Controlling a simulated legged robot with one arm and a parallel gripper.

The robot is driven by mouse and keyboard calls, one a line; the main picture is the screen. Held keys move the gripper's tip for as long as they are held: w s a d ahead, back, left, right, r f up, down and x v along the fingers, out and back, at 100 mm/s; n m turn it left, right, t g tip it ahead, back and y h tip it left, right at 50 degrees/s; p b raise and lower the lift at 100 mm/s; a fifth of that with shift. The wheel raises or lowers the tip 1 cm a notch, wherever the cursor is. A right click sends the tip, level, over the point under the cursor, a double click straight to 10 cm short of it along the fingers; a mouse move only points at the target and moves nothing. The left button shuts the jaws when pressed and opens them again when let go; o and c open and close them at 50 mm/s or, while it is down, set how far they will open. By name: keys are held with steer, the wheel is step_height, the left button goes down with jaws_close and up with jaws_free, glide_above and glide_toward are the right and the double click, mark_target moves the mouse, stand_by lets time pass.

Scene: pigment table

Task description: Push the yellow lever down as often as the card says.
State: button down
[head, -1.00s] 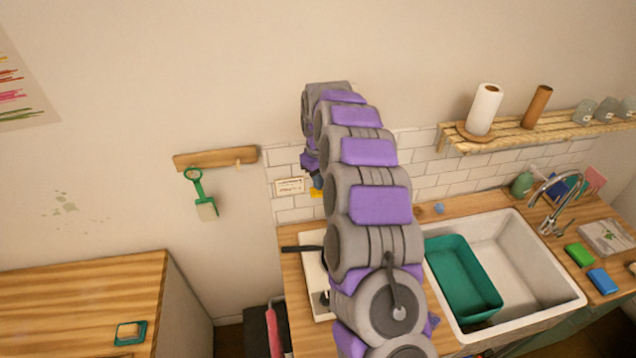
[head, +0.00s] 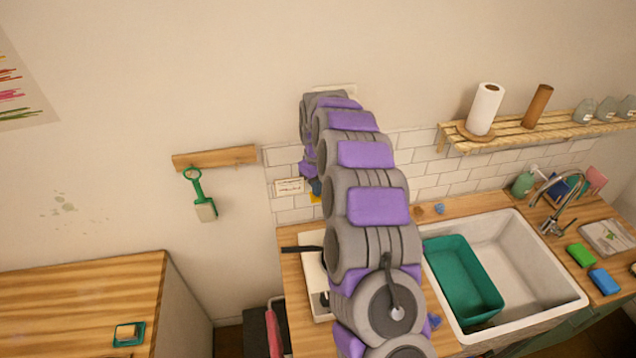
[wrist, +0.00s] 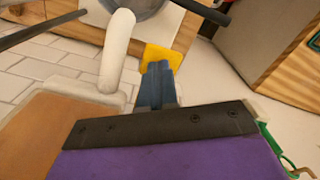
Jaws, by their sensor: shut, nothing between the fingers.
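The yellow lever (wrist: 164,55) shows in the wrist view just beyond my fingertips. In the head view a small yellow patch of it (head: 316,198) shows beside my arm; the rest is hidden. My gripper (wrist: 157,72) is shut and empty, its blue-grey fingers together. The tips overlap the lever's near edge in the wrist view; I cannot tell whether they touch it. In the head view the gripper (head: 315,187) is a small blue shape right above the yellow patch. The card (head: 289,187) is on the tiled wall left of it; its print is too small to read.
A white sink (head: 530,270) with a green basin (head: 462,280) is to the right. A wooden shelf (head: 540,128) holds a paper roll (head: 486,108). A white tube (wrist: 117,50) rises close to my fingers.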

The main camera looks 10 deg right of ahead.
steer(key=shift+a+f, duration=0.55)
steer(key=shift+f, duration=0.05)
steer(key=shift+d+f, duration=0.2)
steer(key=shift+f, duration=0.2)
steer(key=shift+r, duration=0.15)
steer(key=shift+r+p, duration=0.65)
steer(key=shift+r, duration=3.5)
